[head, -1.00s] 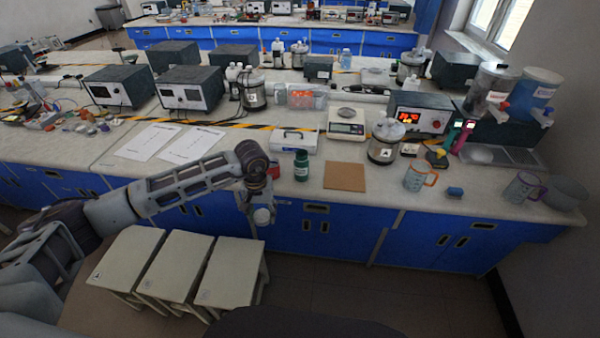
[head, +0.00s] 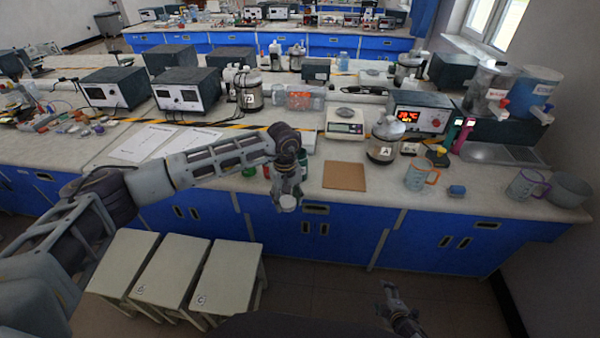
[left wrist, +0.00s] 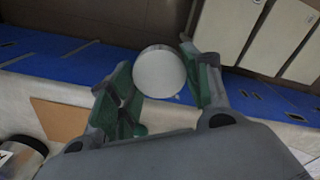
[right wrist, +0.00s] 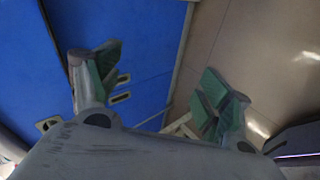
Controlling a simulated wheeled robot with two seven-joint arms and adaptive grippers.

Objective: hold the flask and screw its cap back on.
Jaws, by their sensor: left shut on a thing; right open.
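My left gripper (head: 286,188) is shut on a white round-ended thing (head: 288,203), held out in front of the bench edge. In the left wrist view its pale round face (left wrist: 159,72) shows between the two green-padded fingers. Only this face shows clearly, so I cannot tell whether it is the flask or its cap. A green thing (head: 249,172) stands on the bench just left of my left wrist, partly hidden by my arm. My right gripper (head: 389,289) is open and empty, low in front of the blue cabinets; its spread fingers show in the right wrist view (right wrist: 160,75).
A brown square board (head: 344,176) lies at the bench front. An orange-handled measuring jug (head: 416,176) stands to the right. Stools (head: 228,272) stand below my left arm.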

